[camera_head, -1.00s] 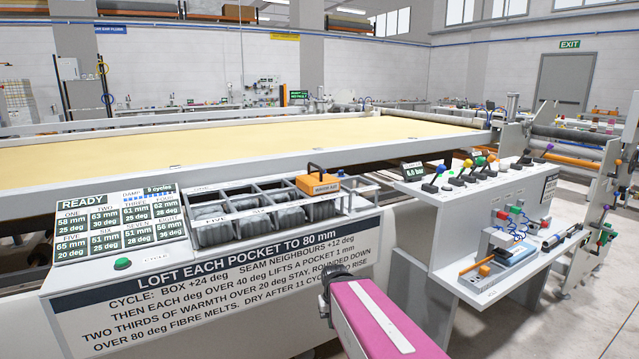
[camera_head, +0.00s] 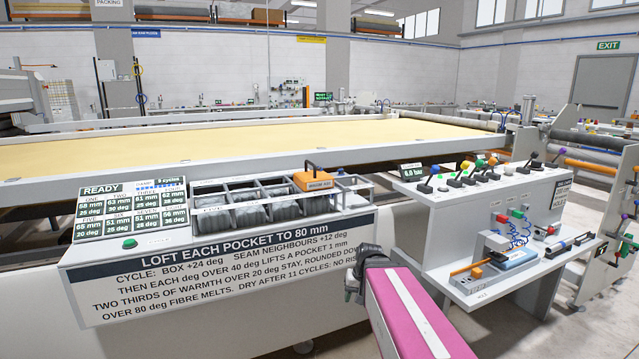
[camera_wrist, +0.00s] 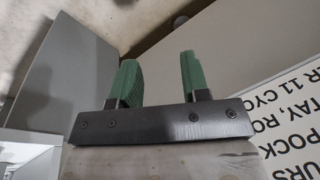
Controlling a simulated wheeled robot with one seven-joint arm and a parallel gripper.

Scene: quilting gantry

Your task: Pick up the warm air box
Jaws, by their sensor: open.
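The warm air box (camera_head: 313,180) is a small orange box with a dark handle on top and a label on its front. In the head view it sits at the right end of the pocket rack (camera_head: 211,222), over its back row. The rack holds several grey padded pockets. My gripper (camera_wrist: 158,75) shows in the wrist view with two green fingers apart and nothing between them. In the head view my pink arm is at the lower middle, below and to the right of the box and well apart from it. The gripper's fingertips are hidden there.
A sign panel (camera_head: 130,296) slopes below the rack, with a readout board (camera_head: 130,209) and green button (camera_head: 129,243) at left. At right stands a control console (camera_head: 535,192) with coloured levers and a lower shelf of tools. A long yellow bed (camera_head: 250,142) lies behind.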

